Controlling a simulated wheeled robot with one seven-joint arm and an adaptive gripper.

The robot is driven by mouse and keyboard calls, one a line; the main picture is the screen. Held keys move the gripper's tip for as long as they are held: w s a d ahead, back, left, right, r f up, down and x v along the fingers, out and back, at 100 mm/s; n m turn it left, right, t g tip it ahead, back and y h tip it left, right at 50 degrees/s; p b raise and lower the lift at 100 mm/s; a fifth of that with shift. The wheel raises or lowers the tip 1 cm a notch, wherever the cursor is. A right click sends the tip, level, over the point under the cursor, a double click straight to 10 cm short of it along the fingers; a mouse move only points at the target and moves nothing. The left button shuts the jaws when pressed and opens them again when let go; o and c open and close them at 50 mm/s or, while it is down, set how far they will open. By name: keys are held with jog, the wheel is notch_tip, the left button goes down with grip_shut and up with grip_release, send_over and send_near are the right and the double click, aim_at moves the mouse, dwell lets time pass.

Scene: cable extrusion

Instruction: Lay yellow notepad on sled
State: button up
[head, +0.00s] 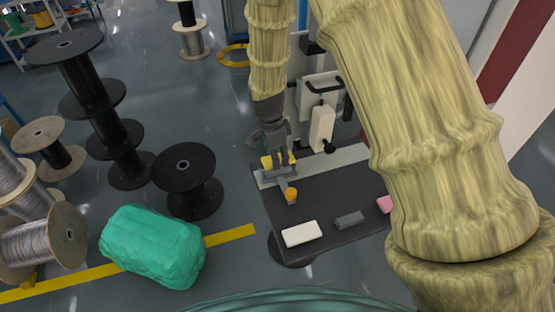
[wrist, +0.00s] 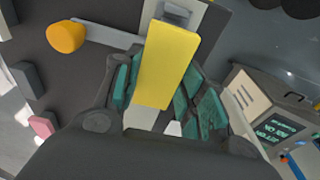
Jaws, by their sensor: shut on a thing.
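My gripper (head: 280,158) is shut on the yellow notepad (wrist: 168,65). In the wrist view the notepad lies lengthwise between the two teal-padded fingers and sticks out beyond them. In the head view only small yellow parts of it (head: 267,162) show around the fingers. A grey piece that looks like the sled (head: 268,176) is under the gripper, on the light strip at the table's far side. Its grey arm (wrist: 105,35) ends in an orange knob (wrist: 65,37). The notepad hides much of the sled; I cannot tell whether they touch.
The dark table (head: 324,205) also holds a white block (head: 301,233), a dark grey block (head: 349,219) and a pink block (head: 384,204). A machine (head: 322,125) stands behind. A green bundle (head: 153,246) and several cable spools are on the floor at left.

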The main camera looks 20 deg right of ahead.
jog(key=shift+f+p, duration=0.55)
jog(key=shift+f, duration=0.8)
jog(key=shift+f, duration=0.1)
jog(key=o, duration=1)
notch_tip(320, 180, up, 12)
jog(key=a+b, duration=0.1)
jog(key=b, duration=0.3)
jog(key=shift+a, duration=0.25)
